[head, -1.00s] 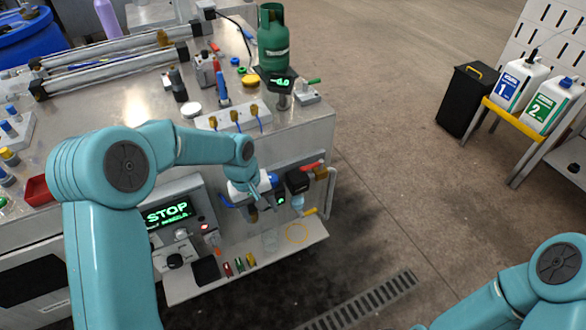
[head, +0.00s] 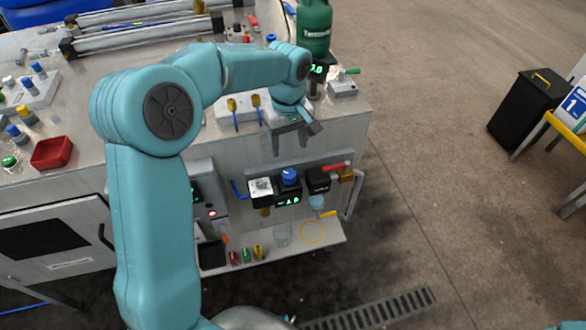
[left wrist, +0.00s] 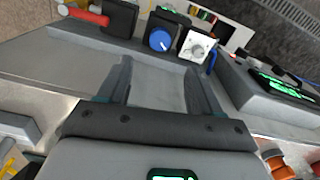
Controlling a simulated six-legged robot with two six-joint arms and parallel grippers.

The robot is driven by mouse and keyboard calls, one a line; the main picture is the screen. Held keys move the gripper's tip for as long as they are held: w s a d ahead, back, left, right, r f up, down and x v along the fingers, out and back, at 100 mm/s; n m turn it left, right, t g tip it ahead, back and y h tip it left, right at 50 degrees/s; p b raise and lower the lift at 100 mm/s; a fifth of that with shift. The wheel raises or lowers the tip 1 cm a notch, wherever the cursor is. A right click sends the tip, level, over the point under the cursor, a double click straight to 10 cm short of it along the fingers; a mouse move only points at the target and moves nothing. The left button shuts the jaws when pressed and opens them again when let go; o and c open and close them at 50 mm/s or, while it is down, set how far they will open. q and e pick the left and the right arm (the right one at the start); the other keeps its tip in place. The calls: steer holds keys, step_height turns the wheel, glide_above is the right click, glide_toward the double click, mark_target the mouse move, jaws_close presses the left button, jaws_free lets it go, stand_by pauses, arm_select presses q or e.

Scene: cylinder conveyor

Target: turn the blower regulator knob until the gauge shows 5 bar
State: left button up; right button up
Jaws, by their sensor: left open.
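A blue regulator knob (head: 289,176) sits on a dark block on the front panel of the bench. The small display (head: 292,202) under it shows green digits that look like 1.0, too small to be sure. My left gripper (head: 296,130) is open and empty, above the knob and apart from it. In the left wrist view the two open fingers (left wrist: 157,77) point toward the blue knob (left wrist: 159,40), which has a white mark and lies just beyond the fingertips. My right gripper is not in view.
A white-faced unit (head: 261,188) stands left of the knob, and a black unit (head: 318,180) with a red lever (head: 334,167) stands right of it. A low shelf (head: 330,236) juts out below. A green gas bottle (head: 314,28) stands on the bench top above.

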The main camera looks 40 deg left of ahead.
mark_target(289, 173)
arm_select(q)
step_height(289, 173, down, 11)
steer(key=shift+s+a+r, duration=0.1)
steer(key=shift+a+r, duration=0.05)
steer(key=shift+r, duration=0.05)
steer(key=shift+f, duration=0.4)
steer(key=shift+c, duration=0.3)
steer(key=c, duration=1)
